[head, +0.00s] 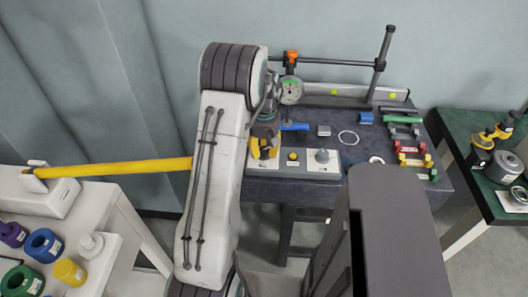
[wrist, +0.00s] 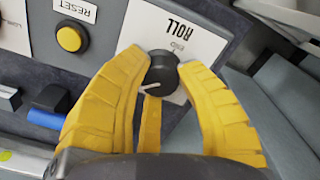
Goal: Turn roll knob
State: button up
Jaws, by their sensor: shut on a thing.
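The roll knob (wrist: 161,72) is a small black knob with a pale pointer line, on a white panel whose label reads ROLL, upside down in the wrist view. My gripper (wrist: 160,78) has yellow fingers closed around this knob, with fingers on both sides of it. In the head view my gripper (head: 264,150) is at the front left of the dark table, over the white control panel (head: 255,172). The knob itself is hidden there behind the gripper and arm.
A yellow RESET button (wrist: 71,38) sits beside the knob panel. In the head view a dial gauge (head: 291,91) hangs from a stand behind my gripper. Colored blocks lie at the table's right side.

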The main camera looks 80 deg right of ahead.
jog(key=m+b, duration=0.1)
jog(key=m, duration=0.6)
jog(key=shift+a+f, duration=0.1)
jog(key=shift+f, duration=0.05)
jog(key=m+b, duration=0.1)
jog(key=m, duration=0.5)
jog(key=shift+m, duration=0.4)
jog(key=m+b, duration=0.1)
jog(key=m, duration=1.2)
jog(key=o, duration=1.2)
jog(key=shift+r, duration=0.2)
